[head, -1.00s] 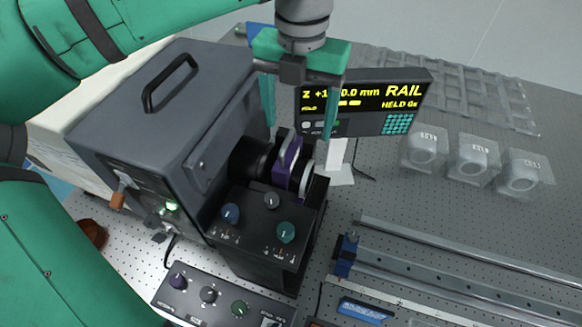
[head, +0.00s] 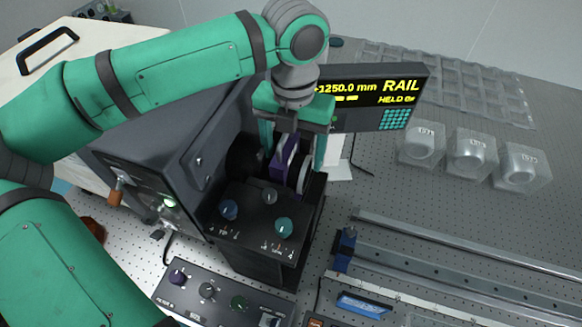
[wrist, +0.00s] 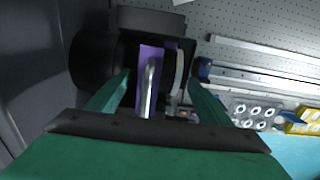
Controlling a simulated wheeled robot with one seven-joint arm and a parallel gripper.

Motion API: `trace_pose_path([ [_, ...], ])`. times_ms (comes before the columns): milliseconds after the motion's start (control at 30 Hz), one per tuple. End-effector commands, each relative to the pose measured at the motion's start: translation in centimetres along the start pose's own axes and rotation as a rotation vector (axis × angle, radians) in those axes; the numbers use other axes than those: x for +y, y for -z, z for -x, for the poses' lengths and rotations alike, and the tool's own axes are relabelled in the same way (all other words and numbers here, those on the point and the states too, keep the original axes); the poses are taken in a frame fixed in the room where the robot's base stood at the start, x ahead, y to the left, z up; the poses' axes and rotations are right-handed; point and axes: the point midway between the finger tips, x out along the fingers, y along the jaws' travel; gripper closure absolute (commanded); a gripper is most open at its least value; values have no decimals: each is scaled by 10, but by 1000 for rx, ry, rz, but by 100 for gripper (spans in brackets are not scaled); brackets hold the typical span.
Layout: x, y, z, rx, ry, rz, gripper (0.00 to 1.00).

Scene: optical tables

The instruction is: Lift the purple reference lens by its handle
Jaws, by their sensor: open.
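The purple reference lens (head: 284,158) stands upright in the mount beside the dark box, behind the knobbed control block. Its purple frame and pale handle (wrist: 149,86) show in the wrist view, with the handle between my fingers. My gripper (head: 293,160) points down over the lens with one finger on each side. It is open, and a gap shows between each finger and the handle in the wrist view. The lower part of the lens is hidden by the control block in the head view.
The grey box (head: 150,165) stands close on the left. The display screen (head: 385,97) is just behind and right of my gripper. The control block (head: 255,225) is in front. Clear cases (head: 470,160) and a long rail (head: 450,265) lie to the right.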

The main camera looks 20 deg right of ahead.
Motion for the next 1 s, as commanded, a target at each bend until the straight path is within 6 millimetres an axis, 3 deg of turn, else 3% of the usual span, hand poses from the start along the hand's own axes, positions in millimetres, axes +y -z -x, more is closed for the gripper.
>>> trace_pose_path([
  [67, -1, 0, 0, 0, 0, -1, 30],
  [367, -1, 0, 0, 1, 0, -2, 100],
  [767, 0, -1, 9, 0, -1, 0, 100],
  [1000, 0, -1, 52, -4, -3, 0, 100],
])
